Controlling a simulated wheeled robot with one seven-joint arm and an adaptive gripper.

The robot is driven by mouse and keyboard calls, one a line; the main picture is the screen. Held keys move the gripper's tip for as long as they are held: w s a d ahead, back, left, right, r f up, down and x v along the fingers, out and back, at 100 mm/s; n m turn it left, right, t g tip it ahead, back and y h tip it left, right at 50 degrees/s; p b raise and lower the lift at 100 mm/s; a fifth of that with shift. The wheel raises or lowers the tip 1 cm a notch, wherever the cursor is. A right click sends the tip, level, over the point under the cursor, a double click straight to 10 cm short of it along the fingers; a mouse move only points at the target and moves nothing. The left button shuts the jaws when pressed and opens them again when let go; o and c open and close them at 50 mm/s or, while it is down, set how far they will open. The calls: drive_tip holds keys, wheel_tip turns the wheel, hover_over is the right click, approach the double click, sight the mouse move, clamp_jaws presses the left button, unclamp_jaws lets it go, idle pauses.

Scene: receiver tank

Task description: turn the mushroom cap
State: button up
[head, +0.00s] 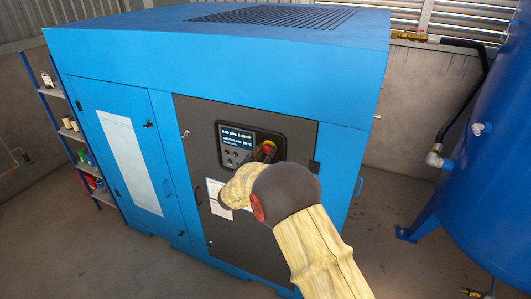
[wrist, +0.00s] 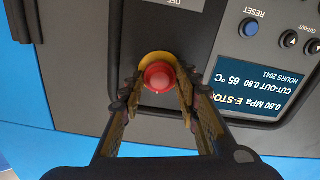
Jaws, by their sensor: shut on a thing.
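The red mushroom cap (wrist: 160,76) sits on a yellow round base on the dark control panel (wrist: 215,45), and the wrist view shows it between my fingertips. My gripper (wrist: 158,92) has one finger on each side of the cap and is shut on it. In the head view my gripper (head: 265,151) reaches the right side of the panel's black display unit (head: 222,150). My arm and wrist hide most of the cap there.
The lit screen (wrist: 262,88) reads E-STOP, beside a blue reset button (wrist: 251,27). The blue compressor cabinet (head: 230,45) fills the middle. A shelf (head: 75,134) stands at left, and a blue tank (head: 495,170) with pipes stands at right. Floor between cabinet and tank is mostly clear.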

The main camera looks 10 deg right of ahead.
drive_tip(key=m+b, duration=0.4)
drive_tip(key=b, duration=0.1)
drive_tip(key=shift+f+m, duration=0.15)
drive_tip(key=shift+m, duration=0.15)
drive_tip(key=m+b, duration=0.4)
drive_tip(key=shift+m, duration=0.4)
drive_tip(key=shift+r+b, duration=0.2)
drive_tip(key=shift+b, duration=0.1)
drive_tip(key=o, duration=1)
drive_tip(key=shift+o, duration=0.8)
drive_tip(key=shift+s, duration=0.15)
drive_tip(key=v, duration=1.1)
drive_tip(key=shift+s+a, duration=0.25)
drive_tip(key=shift+s, duration=0.05)
